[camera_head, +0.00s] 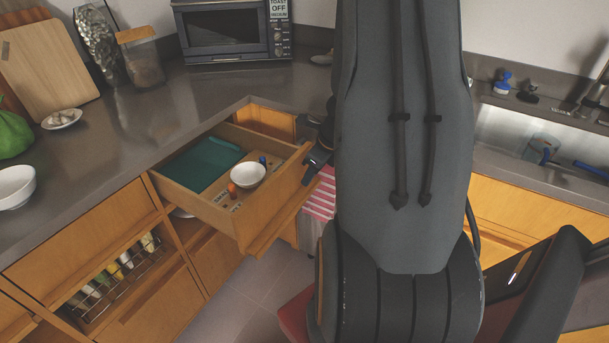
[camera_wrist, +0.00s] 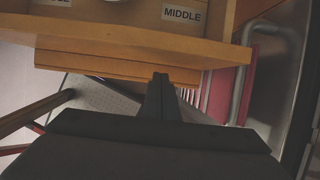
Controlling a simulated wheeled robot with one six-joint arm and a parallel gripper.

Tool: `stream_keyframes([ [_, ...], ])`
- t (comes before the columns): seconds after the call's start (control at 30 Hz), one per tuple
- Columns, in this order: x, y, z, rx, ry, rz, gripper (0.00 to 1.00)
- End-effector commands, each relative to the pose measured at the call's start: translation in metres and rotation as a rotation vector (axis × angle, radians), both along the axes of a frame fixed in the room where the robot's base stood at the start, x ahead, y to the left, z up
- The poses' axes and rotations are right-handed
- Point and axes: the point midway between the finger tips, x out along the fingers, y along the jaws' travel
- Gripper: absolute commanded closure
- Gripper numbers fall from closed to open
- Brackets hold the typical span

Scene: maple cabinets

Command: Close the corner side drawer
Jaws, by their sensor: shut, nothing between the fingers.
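The corner side drawer (camera_head: 240,226) is a wooden drawer pulled well out from under the grey counter, left of my arm in the head view. It holds a green folded cloth, a white bowl (camera_head: 247,174) and small orange and blue items. My gripper (camera_head: 316,165) is at the drawer's right front side, shut and empty, partly hidden by my arm. In the wrist view my gripper (camera_wrist: 161,82) points at the drawer's wooden front (camera_wrist: 140,43), with its tips close to it; I cannot tell whether they touch. A label reading "MIDDLE" shows inside the drawer.
A microwave (camera_head: 233,33) stands at the counter's back. A cutting board (camera_head: 45,70), jars and a white bowl (camera_head: 17,186) are on the left counter. A red-and-white striped towel (camera_head: 320,195) hangs behind the drawer. A sink (camera_head: 540,140) is at right. Floor shows below the drawer.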

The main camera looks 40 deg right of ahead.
Motion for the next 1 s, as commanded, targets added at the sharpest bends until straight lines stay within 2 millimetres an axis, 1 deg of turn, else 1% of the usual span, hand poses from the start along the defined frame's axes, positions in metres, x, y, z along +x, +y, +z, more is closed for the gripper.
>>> stream_keyframes([
  [0.1,0.009,0.004,0.001,0.0,0.001,0.001,1.0],
  [0.2,0.013,0.005,0.0,-0.001,0.001,0.001,1.0],
  [0.67,0.016,0.006,0.0,0.0,0.001,0.001,1.0],
  [0.77,0.023,0.009,0.001,0.001,0.001,0.003,1.0],
  [0.87,0.035,0.014,0.001,0.001,0.0,0.005,1.0],
  [1.0,0.061,0.025,0.002,0.001,0.0,0.008,1.0],
])
